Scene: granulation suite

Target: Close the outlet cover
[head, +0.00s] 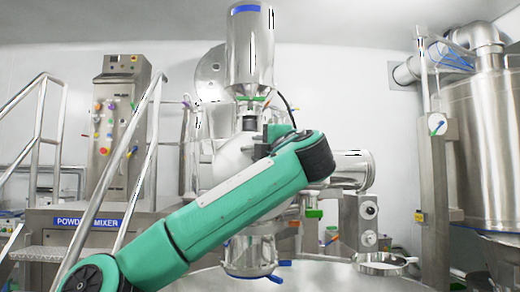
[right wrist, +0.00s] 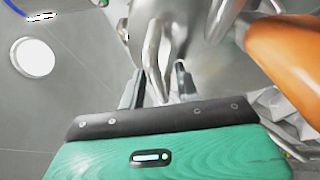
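In the right wrist view, the two dark fingers of my right gripper (right wrist: 158,90) stand apart. A curved bare-metal handle (right wrist: 155,50) lies between or just beyond them, and a gap shows on the left finger's side. I cannot tell whether the right finger touches metal. A large orange part (right wrist: 288,50) is close at the right. In the head view, a green arm comes in from the lower left across the steel mixer, and its gripper cannot be made out. A round steel ring or lid (head: 380,263) sits low right; I cannot tell whether it is the outlet cover.
A control cabinet (head: 118,130) and stair railings stand left. A large steel vessel (head: 487,140) and post (head: 435,190) stand right.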

